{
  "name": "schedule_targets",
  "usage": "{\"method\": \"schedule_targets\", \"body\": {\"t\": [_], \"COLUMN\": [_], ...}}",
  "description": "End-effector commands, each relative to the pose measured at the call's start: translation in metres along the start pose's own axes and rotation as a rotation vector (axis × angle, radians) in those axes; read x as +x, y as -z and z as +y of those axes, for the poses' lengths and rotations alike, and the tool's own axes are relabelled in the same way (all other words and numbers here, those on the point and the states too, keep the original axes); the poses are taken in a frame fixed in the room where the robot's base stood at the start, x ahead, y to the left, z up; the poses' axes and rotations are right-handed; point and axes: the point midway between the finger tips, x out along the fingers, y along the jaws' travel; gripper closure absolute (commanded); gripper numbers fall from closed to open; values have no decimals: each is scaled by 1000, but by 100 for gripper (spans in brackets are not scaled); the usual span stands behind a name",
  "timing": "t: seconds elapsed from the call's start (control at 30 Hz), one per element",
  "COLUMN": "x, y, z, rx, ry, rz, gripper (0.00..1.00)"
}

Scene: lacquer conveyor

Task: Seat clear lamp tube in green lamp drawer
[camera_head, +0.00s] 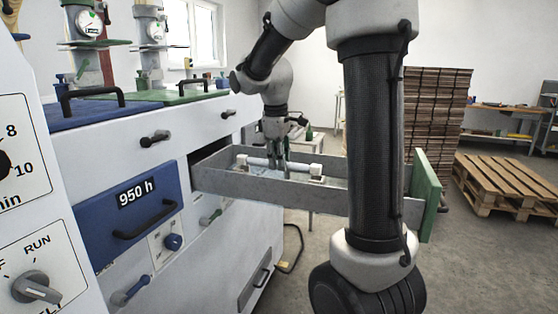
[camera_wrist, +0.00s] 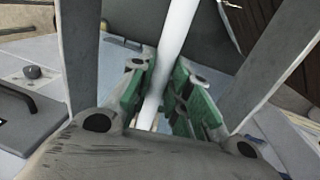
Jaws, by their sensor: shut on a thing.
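The green lamp drawer (camera_head: 338,195) is pulled out from the cabinet, with its green front (camera_head: 428,192) at the right end. White holder blocks stand inside it at the left (camera_head: 242,159) and right (camera_head: 316,170). My gripper (camera_head: 277,167) points down into the drawer between these blocks. It is shut on a pale lamp tube (camera_head: 259,162), which lies lengthwise along the drawer. In the wrist view the tube (camera_wrist: 177,38) runs between my green-padded fingers (camera_wrist: 163,95). I cannot tell whether its ends rest in the blocks.
A blue drawer (camera_head: 128,208) marked 950 h is shut left of the open one. A control panel (camera_head: 36,285) stands at the near left. Pallets (camera_head: 505,183) and a brown stack (camera_head: 436,115) stand at the right back. Floor right of the drawer is clear.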

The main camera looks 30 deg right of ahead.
Motion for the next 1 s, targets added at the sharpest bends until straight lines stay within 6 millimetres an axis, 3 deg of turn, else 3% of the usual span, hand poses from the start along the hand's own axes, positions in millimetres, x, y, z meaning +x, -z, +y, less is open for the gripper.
{"method": "schedule_targets", "body": {"t": [1.0], "x": [17], "y": [0], "z": [-3], "rx": [0], "ry": [1], "rz": [-1], "gripper": [100]}}
